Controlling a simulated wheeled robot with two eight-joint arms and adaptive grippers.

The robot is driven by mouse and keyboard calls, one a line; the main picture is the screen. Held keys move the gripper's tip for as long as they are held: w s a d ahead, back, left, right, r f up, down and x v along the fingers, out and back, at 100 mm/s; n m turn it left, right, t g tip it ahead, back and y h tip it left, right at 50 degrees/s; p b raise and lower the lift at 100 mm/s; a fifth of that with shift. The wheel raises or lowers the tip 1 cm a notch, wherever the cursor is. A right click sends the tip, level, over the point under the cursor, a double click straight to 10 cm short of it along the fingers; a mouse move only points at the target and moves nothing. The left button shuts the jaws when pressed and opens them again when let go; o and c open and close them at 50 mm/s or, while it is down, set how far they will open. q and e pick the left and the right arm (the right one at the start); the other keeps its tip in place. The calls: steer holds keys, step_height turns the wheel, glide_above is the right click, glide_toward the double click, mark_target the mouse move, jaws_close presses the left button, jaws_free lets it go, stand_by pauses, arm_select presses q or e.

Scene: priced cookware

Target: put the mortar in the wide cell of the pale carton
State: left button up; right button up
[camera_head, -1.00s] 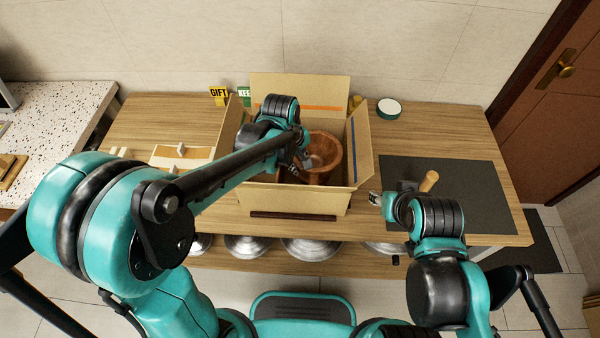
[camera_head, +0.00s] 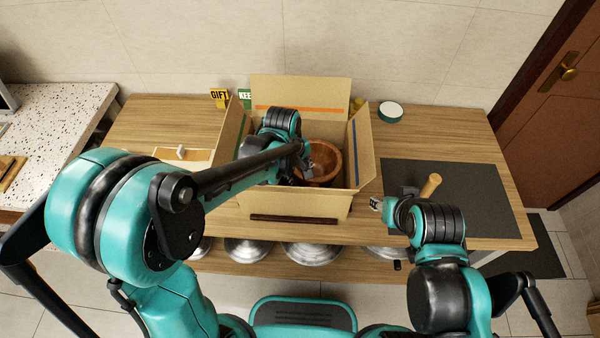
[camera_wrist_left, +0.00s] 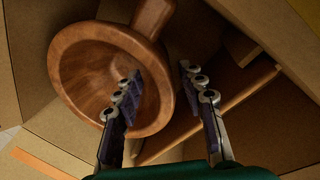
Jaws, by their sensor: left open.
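The mortar (camera_head: 328,158) is a brown wooden bowl inside the pale carton (camera_head: 300,203), towards its right side. In the left wrist view the mortar (camera_wrist_left: 75,75) lies beside a thin cardboard divider (camera_wrist_left: 225,108); whether it rests on the carton floor I cannot tell. My left gripper (camera_head: 306,168) reaches into the carton. In the left wrist view my left gripper (camera_wrist_left: 160,75) is open, one finger over the bowl's hollow and the other outside its rim. My right gripper (camera_head: 376,203) is right of the carton, mostly hidden by its own wrist.
The carton's flaps stand open. A dark mat (camera_head: 470,195) with a wooden-handled item (camera_head: 431,185) lies to the right. A round green-and-white container (camera_head: 390,112) and GIFT (camera_head: 219,98) and KEE signs (camera_head: 244,97) stand behind. A pale wooden tray (camera_head: 175,155) is left.

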arm_select(q)
step_height(320, 180, up, 12)
steer(key=s+a+p, duration=0.1)
steer(key=p, duration=0.3)
steer(key=shift+s+a+f, duration=0.15)
steer(key=shift+s+a, duration=0.2)
